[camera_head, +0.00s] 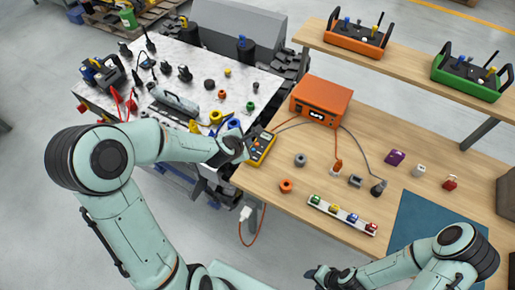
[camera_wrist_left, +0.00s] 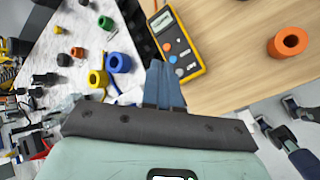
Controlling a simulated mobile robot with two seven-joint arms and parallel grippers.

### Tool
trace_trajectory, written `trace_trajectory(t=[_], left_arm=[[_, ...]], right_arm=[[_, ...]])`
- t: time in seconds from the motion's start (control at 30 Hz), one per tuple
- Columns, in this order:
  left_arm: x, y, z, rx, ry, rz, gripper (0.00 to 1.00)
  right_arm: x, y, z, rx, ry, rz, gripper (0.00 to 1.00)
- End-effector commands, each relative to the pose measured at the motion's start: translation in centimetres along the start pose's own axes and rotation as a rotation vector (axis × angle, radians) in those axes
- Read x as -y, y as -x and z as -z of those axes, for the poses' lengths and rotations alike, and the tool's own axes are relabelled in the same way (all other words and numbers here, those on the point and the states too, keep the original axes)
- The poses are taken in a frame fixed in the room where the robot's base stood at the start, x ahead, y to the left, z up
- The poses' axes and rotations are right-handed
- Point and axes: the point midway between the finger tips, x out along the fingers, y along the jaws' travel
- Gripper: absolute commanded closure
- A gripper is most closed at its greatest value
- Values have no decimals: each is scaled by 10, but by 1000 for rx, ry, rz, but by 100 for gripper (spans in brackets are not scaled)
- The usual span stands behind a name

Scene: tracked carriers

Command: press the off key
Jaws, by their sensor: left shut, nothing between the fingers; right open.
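A yellow handheld meter (camera_head: 262,149) with a dark face lies on the wooden table near its left edge. In the left wrist view the meter (camera_wrist_left: 186,62) shows a grey display and small round keys, among them a reddish one and a blue one (camera_wrist_left: 172,59). I cannot read which key is off. My left gripper (camera_head: 243,143) is shut and empty beside the meter's left side. In the left wrist view its blue-grey fingers (camera_wrist_left: 162,68) end close to the keys; I cannot tell if they touch. My right gripper (camera_head: 317,274) is open, low in front of the table.
An orange power box (camera_head: 320,101) with cables stands behind the meter. An orange ring (camera_head: 286,185), a grey ring (camera_head: 300,160) and a white strip with coloured blocks (camera_head: 342,215) lie to the right. A marble-topped table (camera_head: 178,61) with several parts stands left.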

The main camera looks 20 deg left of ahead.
Motion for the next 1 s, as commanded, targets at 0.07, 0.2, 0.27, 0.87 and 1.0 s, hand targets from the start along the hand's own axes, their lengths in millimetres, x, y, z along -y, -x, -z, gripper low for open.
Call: trace_trajectory(t=[0.07, 0.2, 0.27, 0.87, 1.0], left_arm=[[-12, 8, -6, 8, 53, -27, 100], [-19, 14, -9, 14, 98, -44, 100], [-19, 14, -10, 15, 103, -46, 100], [-8, 2, -1, 13, 101, -42, 100], [1, -11, 7, 13, 100, -41, 100]], right_arm=[[0, 1, 1, 0, 0, 0, 50], [1, 1, 1, 0, 0, 0, 50], [0, 1, 1, 1, 0, 0, 50], [-8, -13, -10, 14, -5, -5, 50], [-16, -26, -20, 26, -9, -9, 50]])
